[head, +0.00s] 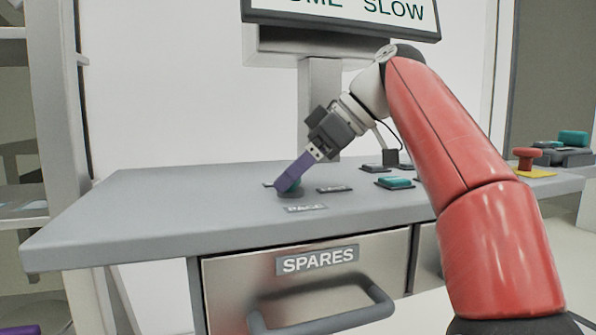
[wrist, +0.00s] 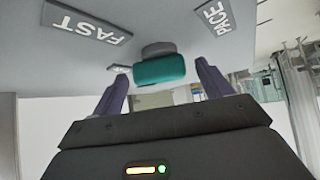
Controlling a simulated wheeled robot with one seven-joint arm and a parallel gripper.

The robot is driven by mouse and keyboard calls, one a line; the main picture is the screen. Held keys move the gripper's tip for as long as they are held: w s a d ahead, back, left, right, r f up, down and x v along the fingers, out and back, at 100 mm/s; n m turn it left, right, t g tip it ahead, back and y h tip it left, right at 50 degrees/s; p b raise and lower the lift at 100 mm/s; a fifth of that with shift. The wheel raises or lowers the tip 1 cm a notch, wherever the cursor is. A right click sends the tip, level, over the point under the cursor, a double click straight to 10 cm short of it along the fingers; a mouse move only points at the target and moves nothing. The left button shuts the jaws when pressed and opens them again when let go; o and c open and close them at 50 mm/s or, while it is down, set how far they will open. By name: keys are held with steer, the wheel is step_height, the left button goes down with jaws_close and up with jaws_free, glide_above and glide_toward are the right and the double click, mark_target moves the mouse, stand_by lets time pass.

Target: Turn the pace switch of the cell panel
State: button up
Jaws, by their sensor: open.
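The pace switch is a teal knob on a dark round base, on the grey panel top. In the head view the knob (head: 291,185) is partly covered by my purple fingers. In the wrist view the teal knob (wrist: 159,69) sits between my two fingertips, with a gap on each side. My gripper (head: 287,180) reaches down to the knob at a slant and is open; its fingers also show in the wrist view (wrist: 161,75). A FAST label (wrist: 88,27) and a PACE label (wrist: 217,16) lie on either side of the knob. A third label is too small to read.
Another teal control (head: 394,182) stands to the right on the panel top (head: 130,215). A red button (head: 527,157) on a yellow base is farther right. A sign (head: 350,12) ending in SLOW hangs above. The SPARES drawer (head: 235,290) is below, with a protruding handle (head: 330,318).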

steer(key=c, duration=1)
steer(key=m+t, duration=0.1)
steer(key=m+t+b, duration=0.1)
steer(key=shift+s+m+h, duration=0.2)
steer(key=shift+m+h, duration=0.2)
steer(key=m+t+h, duration=0.1)
steer(key=m+t, duration=0.1)
steer(key=m, duration=0.1)
steer(key=shift+s+a+m+h, duration=0.1)
steer(key=shift+s+m+h, duration=0.1)
steer(key=shift+m+h, duration=0.15)
steer(key=m+t+h, duration=0.1)
steer(key=m, duration=0.1)
steer(key=m+t+h+p, duration=0.1)
steer(key=shift+s+a+r+m+h+p, duration=0.1)
steer(key=shift+s+r+m+h+p, duration=0.05)
steer(key=shift+m+h+p, duration=0.55)
steer(key=shift+m+h, duration=0.15)
steer(key=shift+m, duration=0.3)
